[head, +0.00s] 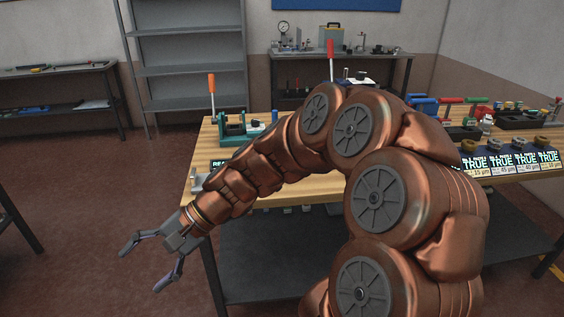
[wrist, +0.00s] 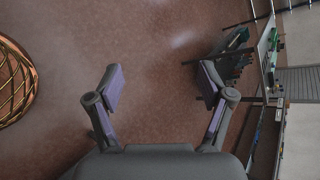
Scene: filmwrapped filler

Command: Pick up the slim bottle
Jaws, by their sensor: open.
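My gripper (head: 146,264) is open and empty, hanging over the floor to the left of the wooden workbench (head: 202,180) in the head view. In the wrist view my gripper (wrist: 160,90) shows its two fingers spread wide with only floor between them. I cannot make out a slim bottle for certain in either view. A small white-topped item (head: 487,124) stands among the tools at the right of the bench, too small to identify. My arm hides the middle of the bench top.
A green fixture (head: 236,130) with an orange-handled tool (head: 211,88) stands at the bench's back left. Several dark label blocks (head: 497,163) line its right front. A grey shelf (head: 190,70) and side tables stand behind. A woven round object (wrist: 15,85) shows in the wrist view.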

